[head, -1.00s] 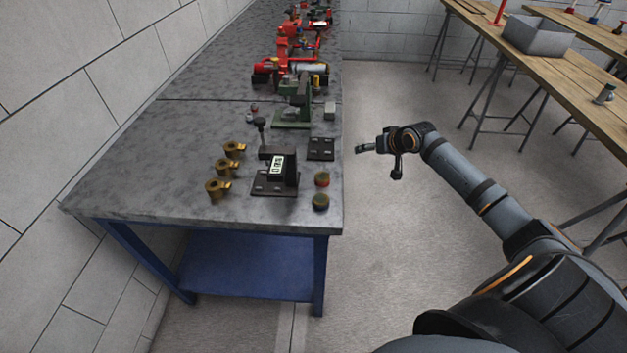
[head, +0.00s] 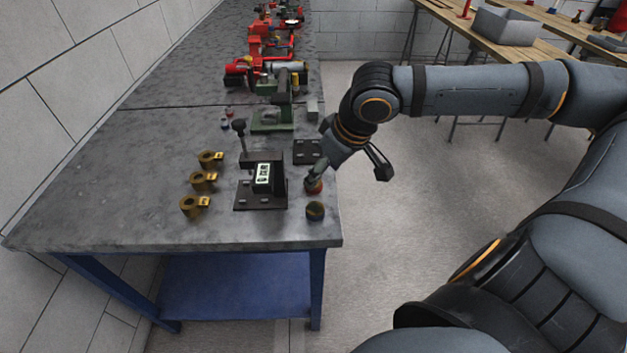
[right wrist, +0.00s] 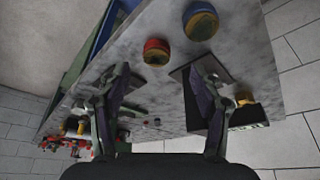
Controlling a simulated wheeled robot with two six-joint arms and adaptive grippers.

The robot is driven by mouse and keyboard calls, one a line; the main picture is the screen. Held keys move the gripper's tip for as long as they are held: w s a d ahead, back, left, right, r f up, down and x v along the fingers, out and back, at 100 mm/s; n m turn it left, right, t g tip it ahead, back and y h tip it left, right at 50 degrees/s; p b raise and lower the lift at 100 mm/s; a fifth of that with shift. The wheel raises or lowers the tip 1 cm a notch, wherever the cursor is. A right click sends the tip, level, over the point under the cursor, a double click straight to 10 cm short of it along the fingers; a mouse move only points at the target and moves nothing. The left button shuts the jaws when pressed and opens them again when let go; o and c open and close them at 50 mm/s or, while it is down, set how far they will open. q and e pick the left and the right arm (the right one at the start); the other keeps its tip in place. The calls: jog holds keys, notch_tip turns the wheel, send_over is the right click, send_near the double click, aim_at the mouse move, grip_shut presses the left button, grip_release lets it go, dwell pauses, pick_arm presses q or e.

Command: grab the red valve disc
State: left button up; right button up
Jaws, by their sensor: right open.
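The red valve disc (head: 313,187) is a small round piece with a red side, near the right edge of the grey workbench (head: 110,215). In the right wrist view the red valve disc (right wrist: 156,52) shows whole, with a dark yellowish centre, just beyond the fingertips. My right gripper (head: 348,177) is open beside the bench edge, and one finger partly covers the disc in the head view. In the right wrist view my right gripper (right wrist: 163,72) has its fingers spread with nothing between them. My left gripper is out of view.
A similar dark disc (head: 315,210) sits nearer the bench corner. A black fixture (head: 262,187) stands to the left, then several brass fittings (head: 203,180). A flat black plate (head: 308,151) lies behind the disc. Green and red equipment (head: 275,110) lines the bench farther back.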

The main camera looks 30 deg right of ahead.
jog(key=shift+w+a+f, duration=0.1)
jog(key=shift+a+f, duration=0.05)
jog(key=shift+f, duration=0.15)
jog(key=shift+w+d+f, duration=0.2)
jog(key=shift+f, duration=0.25)
jog(key=shift+w+b+x, duration=0.25)
jog(key=shift+x, duration=0.85)
jog(key=shift+w+b+x, duration=0.2)
jog(key=shift+w+x, duration=0.05)
jog(key=shift+x, duration=0.9)
jog(key=shift+r, duration=0.25)
grip_shut()
